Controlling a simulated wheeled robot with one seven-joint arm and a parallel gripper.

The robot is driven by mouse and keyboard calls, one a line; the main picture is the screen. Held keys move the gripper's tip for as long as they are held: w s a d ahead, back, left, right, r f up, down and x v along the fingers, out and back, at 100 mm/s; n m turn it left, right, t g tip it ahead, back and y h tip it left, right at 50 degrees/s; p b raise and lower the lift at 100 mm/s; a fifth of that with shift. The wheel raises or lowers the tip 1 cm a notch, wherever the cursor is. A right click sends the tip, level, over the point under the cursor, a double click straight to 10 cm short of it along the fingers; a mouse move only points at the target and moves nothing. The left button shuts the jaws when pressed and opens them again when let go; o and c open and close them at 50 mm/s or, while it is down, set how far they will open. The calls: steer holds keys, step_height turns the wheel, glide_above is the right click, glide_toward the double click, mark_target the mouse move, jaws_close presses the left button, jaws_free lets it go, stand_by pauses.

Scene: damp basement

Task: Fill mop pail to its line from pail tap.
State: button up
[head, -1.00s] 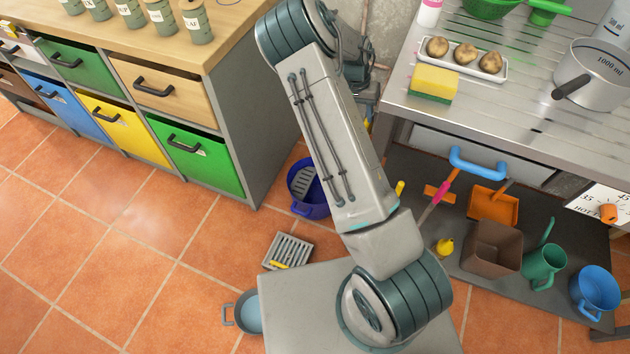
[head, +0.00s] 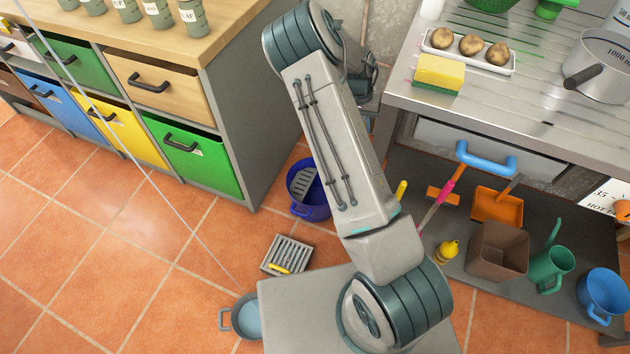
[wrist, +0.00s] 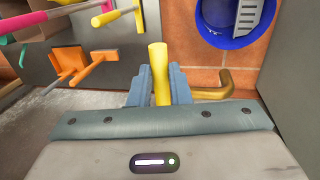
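The mop pail is the dark blue pail (head: 310,192) with a grey slotted wringer (head: 306,182). It stands on the tiles beside the cabinet, partly hidden by my arm in the head view, and shows at the top right of the wrist view (wrist: 236,32). In the wrist view my gripper (wrist: 160,84) has its fingers closed against both sides of an upright yellow tap handle (wrist: 158,60). A brass spout (wrist: 218,86) bends out to the right, towards the pail. I cannot make out water from the spout, the pail's line or its water level. My arm hides the gripper in the head view.
A grey-blue pail (head: 245,316) with pale blue inside stands at the lower left, a thin pale streak reaching it. A floor grate (head: 287,255) lies nearby. The right bench's low shelf holds a brown bin (head: 498,250), green can (head: 551,268) and blue bucket (head: 603,295).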

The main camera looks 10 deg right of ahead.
steer(key=shift+w+d+r+g+y+p, duration=0.15)
steer(key=shift+r+g+y+p, duration=0.2)
steer(key=shift+g+p, duration=0.25)
steer(key=shift+w+d+r+g+y+p, duration=0.15)
steer(key=shift+r+g+y+p, duration=0.2)
steer(key=shift+p, duration=0.3)
steer(key=shift+a, duration=0.15)
steer(key=shift+w+r+g+p, duration=0.2)
steer(key=shift+r+g+p, duration=0.15)
steer(key=shift+p, duration=0.05)
steer(key=shift+w+d+r+g+y, duration=0.25)
steer(key=shift+r+g+y, duration=0.1)
steer(key=shift+g+y, duration=0.2)
steer(key=shift+n, duration=0.3)
stand_by(5.3)
